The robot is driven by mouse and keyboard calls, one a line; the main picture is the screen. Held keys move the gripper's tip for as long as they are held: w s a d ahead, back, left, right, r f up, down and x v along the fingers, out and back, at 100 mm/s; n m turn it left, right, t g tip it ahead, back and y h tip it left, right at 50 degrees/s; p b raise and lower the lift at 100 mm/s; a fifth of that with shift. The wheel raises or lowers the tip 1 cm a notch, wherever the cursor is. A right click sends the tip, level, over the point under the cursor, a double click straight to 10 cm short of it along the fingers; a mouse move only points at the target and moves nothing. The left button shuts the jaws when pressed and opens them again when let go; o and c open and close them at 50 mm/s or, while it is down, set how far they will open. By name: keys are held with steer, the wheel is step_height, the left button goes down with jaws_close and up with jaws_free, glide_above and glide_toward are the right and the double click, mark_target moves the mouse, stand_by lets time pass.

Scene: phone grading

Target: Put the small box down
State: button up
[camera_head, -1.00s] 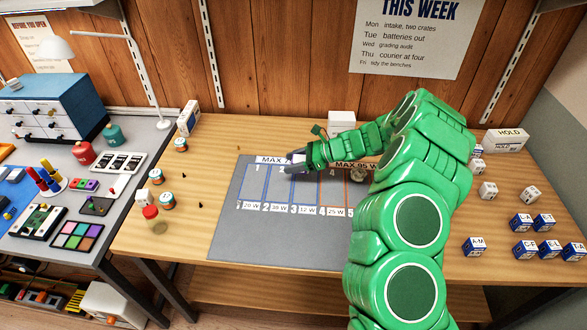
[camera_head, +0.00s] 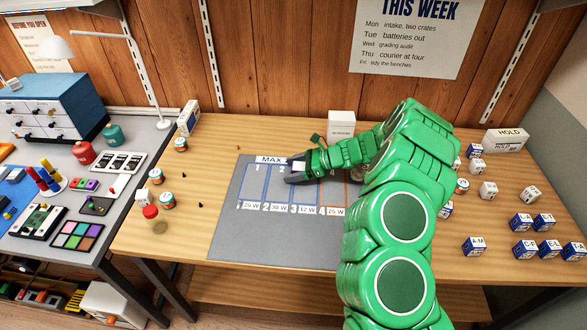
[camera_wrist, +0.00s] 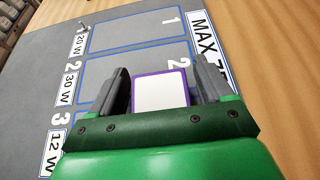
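The small box (camera_wrist: 161,88) shows a white face with a purple border in the wrist view. It sits between the two grey fingers of my gripper (camera_wrist: 163,85), which appear to touch it on both sides. In the head view my gripper (camera_head: 296,174) is over the grey mat (camera_head: 235,225), around numbered bays 2 and 3, and a small pale part of the box (camera_head: 298,166) shows. The box covers part of bay 2 in the wrist view. Its underside is hidden, so I cannot tell whether it touches the mat.
A white box (camera_head: 341,123) stands behind the mat. Several lettered cubes (camera_head: 473,246) and a HOLD box (camera_head: 504,140) are to the right. Bay 1 (camera_wrist: 135,33) is clear. My arm hides the mat's right part.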

stand_by(0.3)
steer(key=shift+d+r, duration=0.1)
steer(key=shift+r, duration=0.1)
steer(key=v, duration=1.1)
steer(key=shift+d+r, duration=0.2)
steer(key=shift+d, duration=0.15)
